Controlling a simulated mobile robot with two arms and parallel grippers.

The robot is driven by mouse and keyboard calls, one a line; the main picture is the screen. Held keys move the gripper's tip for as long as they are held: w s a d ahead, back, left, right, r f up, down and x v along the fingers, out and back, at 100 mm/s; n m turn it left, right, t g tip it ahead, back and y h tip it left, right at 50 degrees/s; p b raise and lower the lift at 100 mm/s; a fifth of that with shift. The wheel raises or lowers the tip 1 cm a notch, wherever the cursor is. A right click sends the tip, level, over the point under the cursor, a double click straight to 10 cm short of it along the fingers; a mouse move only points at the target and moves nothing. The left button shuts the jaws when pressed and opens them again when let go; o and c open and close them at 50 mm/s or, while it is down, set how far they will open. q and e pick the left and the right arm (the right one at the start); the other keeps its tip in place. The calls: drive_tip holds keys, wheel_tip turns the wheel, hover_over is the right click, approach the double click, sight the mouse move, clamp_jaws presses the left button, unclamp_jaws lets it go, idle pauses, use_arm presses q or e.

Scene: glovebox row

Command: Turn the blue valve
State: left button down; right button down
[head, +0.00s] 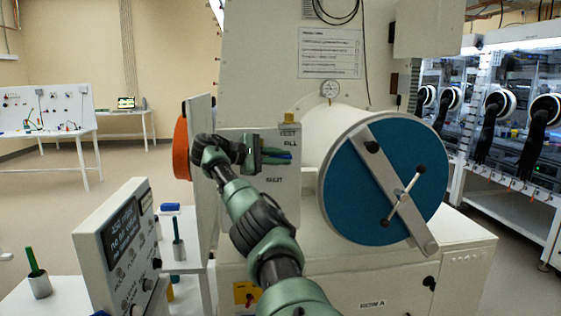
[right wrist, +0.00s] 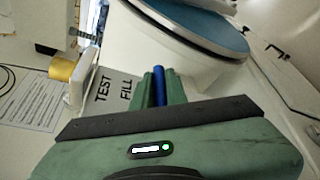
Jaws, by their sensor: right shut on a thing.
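The blue valve handle (head: 283,154) is on the white panel (head: 286,190) marked TEST and FILL, left of the large drum. My right gripper (head: 276,156) is shut on it, with the fingers along both sides. In the right wrist view the blue handle (right wrist: 159,86) shows as a short bar between the green fingers (right wrist: 160,88). The handle points sideways, close to the FILL label. The valve's base is mostly hidden by my gripper. My left gripper is in neither view.
A drum with a teal door (head: 345,195) and a diagonal bar stands just right of my gripper. A gauge (head: 330,89) sits above it. An orange disc (head: 181,146) and an upright plate (head: 198,120) are left. A sloped control box (head: 120,245) stands at the lower left.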

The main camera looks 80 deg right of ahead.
drive_tip(key=c, duration=1.4)
unclamp_jaws()
drive_tip(key=shift+d, duration=0.1)
drive_tip(key=shift+c, duration=0.2)
drive_tip(key=v, duration=0.7)
drive_tip(key=shift+w+a, duration=0.25)
drive_tip(key=shift+f, duration=0.1)
